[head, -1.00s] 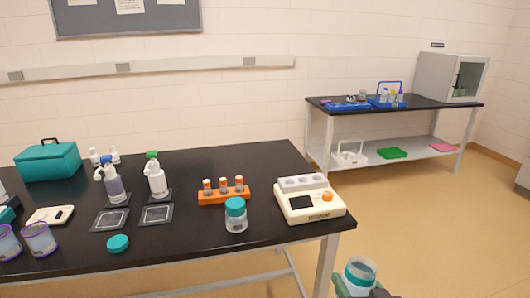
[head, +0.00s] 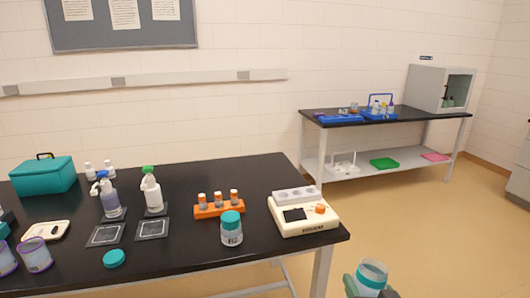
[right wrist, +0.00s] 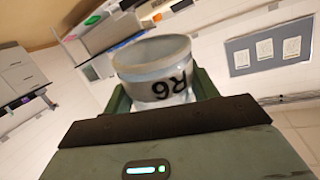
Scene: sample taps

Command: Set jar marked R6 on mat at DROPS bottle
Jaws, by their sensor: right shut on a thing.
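My right gripper (head: 371,287) is at the bottom edge of the head view, off the right front corner of the black table. It is shut on an open clear jar (head: 371,274) with a teal band. In the right wrist view the jar (right wrist: 155,72) shows "R6" upside down between the green fingers. Two dark mats with pale square outlines, a left mat (head: 106,235) and a right mat (head: 153,229), lie on the table. Behind them stand a blue-topped bottle (head: 110,198) and a green-topped bottle (head: 151,192). I cannot read which is DROPS. My left gripper is out of view.
On the table are a teal-lidded jar (head: 232,232), a loose teal lid (head: 114,258), an orange rack (head: 219,209) with vials, a cream instrument (head: 304,216), a teal case (head: 43,177) and purple-rimmed cups (head: 36,256). Bare tabletop lies between the lid and the teal-lidded jar.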

